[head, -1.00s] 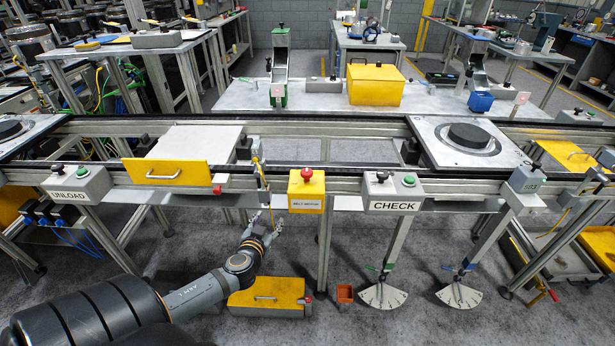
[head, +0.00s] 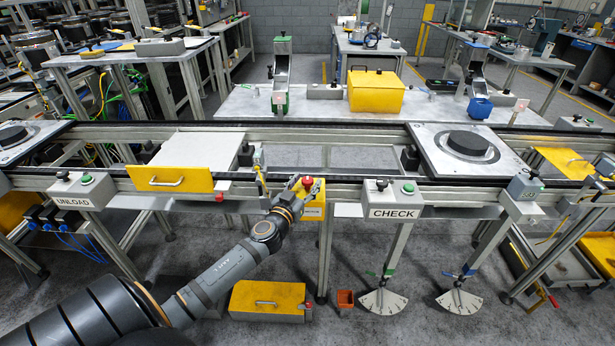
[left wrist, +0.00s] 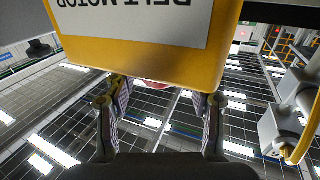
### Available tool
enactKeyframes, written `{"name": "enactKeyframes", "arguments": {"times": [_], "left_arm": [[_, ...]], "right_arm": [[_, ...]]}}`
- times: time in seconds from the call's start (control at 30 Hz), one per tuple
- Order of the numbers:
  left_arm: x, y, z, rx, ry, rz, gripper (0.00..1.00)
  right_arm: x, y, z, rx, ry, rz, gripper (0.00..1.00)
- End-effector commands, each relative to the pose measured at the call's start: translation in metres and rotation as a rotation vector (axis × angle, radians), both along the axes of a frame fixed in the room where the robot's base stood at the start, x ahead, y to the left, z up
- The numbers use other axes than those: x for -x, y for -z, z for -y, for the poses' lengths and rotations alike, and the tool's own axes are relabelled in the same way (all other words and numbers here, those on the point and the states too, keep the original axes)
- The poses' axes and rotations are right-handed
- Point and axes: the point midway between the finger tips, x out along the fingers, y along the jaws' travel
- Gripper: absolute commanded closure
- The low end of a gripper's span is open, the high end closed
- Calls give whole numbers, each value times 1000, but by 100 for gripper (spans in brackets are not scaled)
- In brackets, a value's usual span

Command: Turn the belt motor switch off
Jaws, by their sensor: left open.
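The belt motor switch is a yellow box (head: 318,200) with a red button (head: 307,181) on top, on the front rail of the conveyor. My left gripper (head: 300,187) is at the box and hides its left part and some of its label. In the left wrist view the yellow box (left wrist: 205,68) fills the top with its label upside down. A sliver of the red button (left wrist: 152,83) shows below its edge. The open left gripper (left wrist: 160,105) has a finger on each side of that red sliver. I cannot tell whether a finger touches it. My right gripper is not in view.
The CHECK box (head: 394,199) with black and green buttons is to the right. A yellow-fronted drawer (head: 170,179) and a small sensor post (head: 259,160) are to the left.

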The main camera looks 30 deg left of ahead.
Motion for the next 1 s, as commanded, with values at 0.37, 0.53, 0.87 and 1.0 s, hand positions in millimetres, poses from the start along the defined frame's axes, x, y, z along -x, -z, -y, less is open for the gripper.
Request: {"name": "enactKeyframes", "arguments": {"times": [0.37, 0.53, 0.87, 1.0], "left_arm": [[-15, 1, -2, 0, 1, -1, 44], [-15, 1, -2, 0, 1, -1, 59], [-15, 1, -2, 0, 0, -1, 98], [-15, 2, -2, 1, -10, -1, 98]], "right_arm": [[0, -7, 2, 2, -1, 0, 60], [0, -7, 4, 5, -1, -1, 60], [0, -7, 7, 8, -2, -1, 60], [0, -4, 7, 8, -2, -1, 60]]}}
